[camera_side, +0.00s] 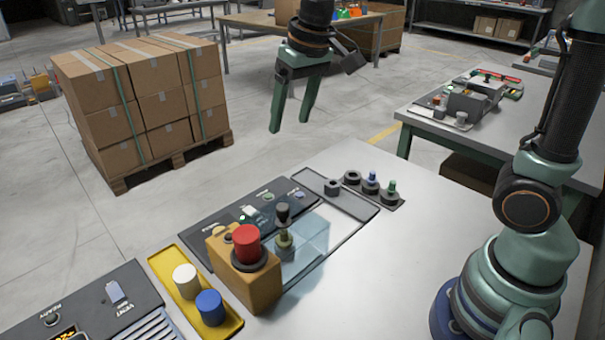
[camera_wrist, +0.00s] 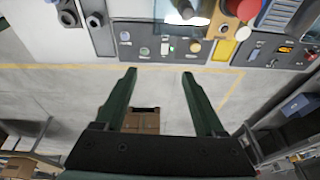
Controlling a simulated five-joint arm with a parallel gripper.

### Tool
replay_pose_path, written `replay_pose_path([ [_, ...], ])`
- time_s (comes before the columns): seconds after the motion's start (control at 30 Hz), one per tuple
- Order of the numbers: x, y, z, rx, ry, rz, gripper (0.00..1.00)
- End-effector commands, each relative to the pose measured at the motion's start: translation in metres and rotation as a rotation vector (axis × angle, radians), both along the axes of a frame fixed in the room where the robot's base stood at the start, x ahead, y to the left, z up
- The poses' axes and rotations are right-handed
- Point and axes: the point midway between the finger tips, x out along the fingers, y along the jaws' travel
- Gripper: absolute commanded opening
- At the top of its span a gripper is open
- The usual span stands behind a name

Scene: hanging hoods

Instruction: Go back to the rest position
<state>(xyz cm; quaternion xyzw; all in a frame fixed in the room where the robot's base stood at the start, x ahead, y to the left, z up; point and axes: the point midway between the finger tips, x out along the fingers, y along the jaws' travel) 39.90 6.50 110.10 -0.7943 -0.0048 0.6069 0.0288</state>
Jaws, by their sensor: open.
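My gripper (camera_side: 290,128) hangs high in the side view, above and behind the far edge of the work table (camera_side: 440,225). Its two green fingers are spread with nothing between them. In the wrist view my gripper (camera_wrist: 160,72) is also open and empty, with floor showing between the fingers. On the table, a red cylinder (camera_side: 246,243) sits on an orange-tan block (camera_side: 250,285). A clear bluish hood (camera_side: 310,245) stands beside the block, near a dark-topped knob (camera_side: 283,215).
A yellow tray (camera_side: 233,324) holds a white cylinder (camera_side: 186,281) and a blue cylinder (camera_side: 210,306). Dark control panels lie around them. Several dark round pieces sit at the table's back. Stacked cartons (camera_side: 150,95) stand on the floor behind. The space around my gripper is clear.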

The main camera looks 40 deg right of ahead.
Motion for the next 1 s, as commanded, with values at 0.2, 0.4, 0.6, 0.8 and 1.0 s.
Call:
replay_pose_path([
  [0.2,-0.051,-0.033,0.006,-0.013,-0.102,0.006,0.71],
  [0.4,-0.091,-0.054,-0.006,-0.035,-0.179,0.015,0.71],
  [0.6,-0.110,-0.063,-0.017,-0.052,-0.220,0.020,0.71],
  [0.8,-0.114,-0.065,-0.020,-0.056,-0.226,0.022,0.71],
  [1.0,-0.114,-0.065,-0.020,-0.055,-0.226,0.022,0.71],
])
